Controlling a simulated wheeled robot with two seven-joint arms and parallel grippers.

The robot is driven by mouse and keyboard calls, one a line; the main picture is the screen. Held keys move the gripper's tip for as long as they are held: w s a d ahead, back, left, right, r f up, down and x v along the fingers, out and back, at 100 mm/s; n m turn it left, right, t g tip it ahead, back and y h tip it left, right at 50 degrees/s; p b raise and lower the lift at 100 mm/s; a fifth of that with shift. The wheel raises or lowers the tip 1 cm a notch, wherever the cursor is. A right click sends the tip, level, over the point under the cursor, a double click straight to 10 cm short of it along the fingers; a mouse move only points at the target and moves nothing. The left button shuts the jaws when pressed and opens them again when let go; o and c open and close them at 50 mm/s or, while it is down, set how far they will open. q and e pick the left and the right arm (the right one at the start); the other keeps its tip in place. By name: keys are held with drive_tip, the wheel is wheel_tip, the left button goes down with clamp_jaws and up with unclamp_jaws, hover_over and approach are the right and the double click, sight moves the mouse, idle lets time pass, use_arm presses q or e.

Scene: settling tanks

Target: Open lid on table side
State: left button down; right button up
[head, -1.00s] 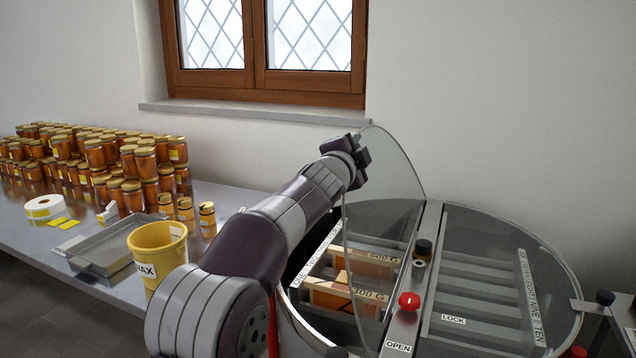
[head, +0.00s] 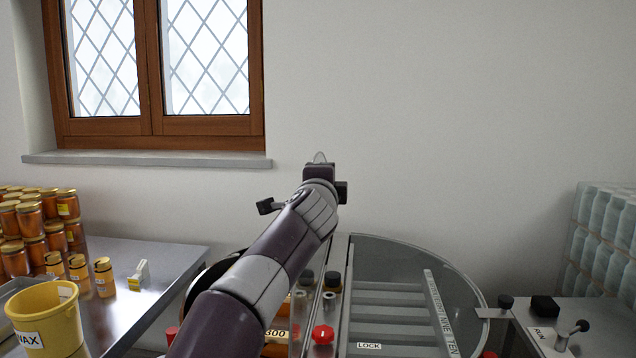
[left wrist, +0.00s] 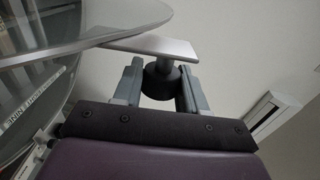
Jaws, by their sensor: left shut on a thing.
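My left gripper (left wrist: 160,80) is shut on a dark round knob (left wrist: 161,85) under a flat metal tab at the edge of a clear lid (left wrist: 112,22). In the head view my left arm reaches up over the tank, and the gripper (head: 320,172) is high above it, its fingers mostly hidden. The table-side lid is raised, roughly edge-on and largely hidden behind my arm. The other lid (head: 395,290), on the right, lies flat and closed. My right gripper is out of view.
A red knob (head: 322,334) and dark knobs stand on the central bar. At left, a steel table (head: 150,275) bears honey jars (head: 38,225) and a yellow WAX bucket (head: 45,325). A control box marked RUN (head: 570,325) is at right.

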use_arm(q)
drive_tip(key=shift+r, duration=0.1)
drive_tip(key=c, duration=0.7)
unclamp_jaws()
drive_tip(key=shift+d, duration=0.1)
drive_tip(key=shift+s+f+b, duration=0.25)
drive_tip(key=shift+b, duration=0.1)
drive_tip(key=s+b, duration=0.2)
drive_tip(key=s, duration=0.2)
drive_tip(key=s+a+b, duration=0.1)
drive_tip(key=s+b, duration=0.1)
drive_tip(key=s, duration=0.2)
drive_tip(key=s+b, duration=0.2)
drive_tip(key=s, duration=0.2)
drive_tip(key=shift+a+r, duration=0.15)
drive_tip(key=shift+a, duration=0.25)
